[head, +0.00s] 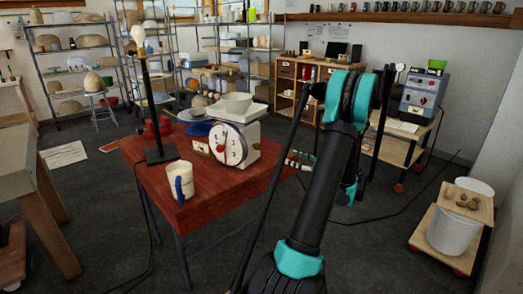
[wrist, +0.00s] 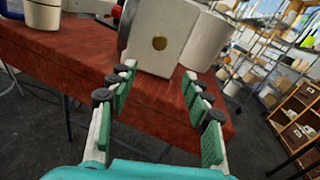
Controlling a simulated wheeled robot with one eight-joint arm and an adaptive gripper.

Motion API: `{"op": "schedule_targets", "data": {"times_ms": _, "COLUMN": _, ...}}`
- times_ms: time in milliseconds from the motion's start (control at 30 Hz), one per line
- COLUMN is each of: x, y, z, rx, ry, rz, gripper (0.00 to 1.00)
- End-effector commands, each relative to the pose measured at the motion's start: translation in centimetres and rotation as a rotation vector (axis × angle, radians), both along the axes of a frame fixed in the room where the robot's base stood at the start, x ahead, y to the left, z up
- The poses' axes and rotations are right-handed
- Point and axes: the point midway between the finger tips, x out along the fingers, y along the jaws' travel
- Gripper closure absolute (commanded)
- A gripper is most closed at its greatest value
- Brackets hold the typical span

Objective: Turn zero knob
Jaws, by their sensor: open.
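In the wrist view, a side of the scale (wrist: 165,25) faces me and bears a round brass zero knob (wrist: 159,43). The knob is hidden in the head view. My gripper (wrist: 160,72) is open, its green-padded fingers spread on either side of the knob's line, with the knob ahead of the fingertips. Nothing is between the fingers. In the head view, the fingers (head: 300,160) show right of the scale, partly hidden by my arm.
The red table (head: 200,218) also bears a mug (head: 180,181) with a blue handle and a black lamp stand (head: 155,100) with a bulb. A wooden cart (head: 398,146) with a grey-blue device stands at right. Dark floor lies open between them, crossed by a cable.

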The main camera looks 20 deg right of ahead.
Motion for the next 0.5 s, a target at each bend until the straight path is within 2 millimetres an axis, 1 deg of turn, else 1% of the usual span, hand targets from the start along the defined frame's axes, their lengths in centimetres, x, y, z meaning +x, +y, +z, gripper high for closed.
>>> {"op": "schedule_targets", "data": {"times_ms": 167, "x": 2.3, "y": 1.7, "z": 0.0, "rx": -0.003, "ry": 0.000, "rz": 0.005, "gripper": 0.51}}
{"op": "schedule_targets", "data": {"times_ms": 500, "x": 8.0, "y": 5.5, "z": 0.0, "rx": -0.004, "ry": 0.001, "rz": 0.005, "gripper": 0.51}}
